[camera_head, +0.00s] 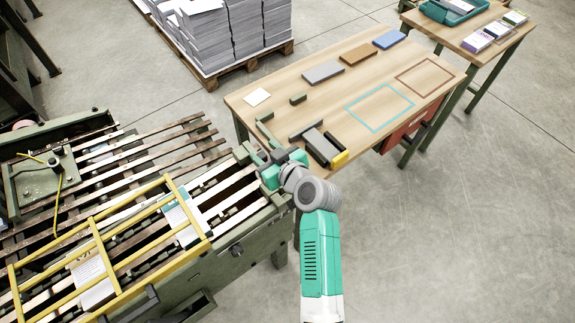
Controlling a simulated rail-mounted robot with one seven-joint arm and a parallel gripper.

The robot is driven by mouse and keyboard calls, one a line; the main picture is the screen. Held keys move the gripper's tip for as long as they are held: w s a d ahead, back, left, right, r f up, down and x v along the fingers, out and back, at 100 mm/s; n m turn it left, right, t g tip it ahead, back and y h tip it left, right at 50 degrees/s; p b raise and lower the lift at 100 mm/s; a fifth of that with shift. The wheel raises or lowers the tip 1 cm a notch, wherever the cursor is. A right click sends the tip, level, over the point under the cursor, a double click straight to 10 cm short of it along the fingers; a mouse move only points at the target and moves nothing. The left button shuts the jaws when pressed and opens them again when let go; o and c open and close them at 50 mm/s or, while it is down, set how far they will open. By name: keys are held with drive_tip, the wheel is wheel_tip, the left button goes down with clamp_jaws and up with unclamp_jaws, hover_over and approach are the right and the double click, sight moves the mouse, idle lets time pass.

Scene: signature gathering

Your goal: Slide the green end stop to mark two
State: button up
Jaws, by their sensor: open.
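My gripper (266,160) is at the right end of the slatted conveyor, by the near left corner of the wooden table. It is open; its fingertips are small and hard to separate from the dark green parts around them. A small dark green block (298,98) lies on the table, and a longer dark green piece (264,132) runs along the table's left side. I cannot tell for certain which green part is the end stop. No numbered mark, including mark two, can be made out at this size.
The wooden table (345,70) holds grey, brown and blue blocks, a white card (257,97) and a black-and-yellow tool (325,148). A teal outline (380,108) encloses clear tabletop. The slatted conveyor (120,190) with a yellow frame (205,235) fills the left. Paper stacks (222,30) stand behind.

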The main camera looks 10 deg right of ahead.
sight(264, 157)
drive_tip(key=f, duration=0.1)
drive_tip(key=d+f, duration=0.1)
drive_tip(key=f, duration=0.3)
drive_tip(key=shift+d+f+b, duration=0.15)
drive_tip(key=shift+d+b, duration=0.2)
drive_tip(key=shift+a+f, duration=0.1)
drive_tip(key=shift+a, duration=0.15)
drive_tip(key=b+x, duration=0.3)
drive_tip(key=x, duration=0.4)
drive_tip(key=shift+a, duration=0.1)
drive_tip(key=shift+w+a, duration=0.1)
drive_tip(key=shift+w, duration=0.1)
clamp_jaws()
